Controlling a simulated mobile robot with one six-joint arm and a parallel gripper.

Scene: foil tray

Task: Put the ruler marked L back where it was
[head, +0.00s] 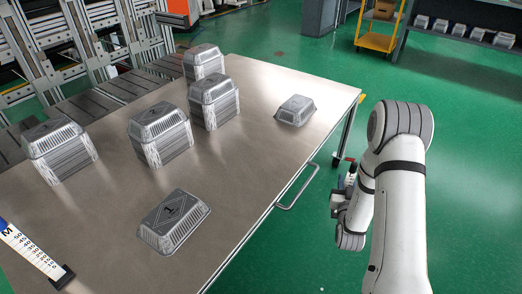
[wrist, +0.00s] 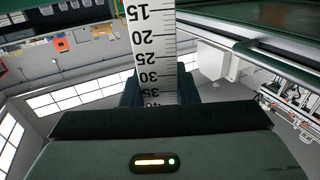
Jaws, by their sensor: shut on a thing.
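My gripper (wrist: 158,92) is shut on a white ruler (wrist: 150,48) with black marks. The ruler runs up out of the wrist view between the two dark fingers, and its numbers from 15 to 40 show. Its letter is not readable. In the head view my gripper (head: 341,203) is beyond the right edge of the table, over the green floor, and mostly hidden by my arm.
The steel table (head: 265,165) carries several stacks of foil trays, such as one at the left (head: 60,150). A single tray (head: 175,222) lies near the front and another (head: 296,110) at the far right. A handle (head: 298,190) juts from the table's right edge.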

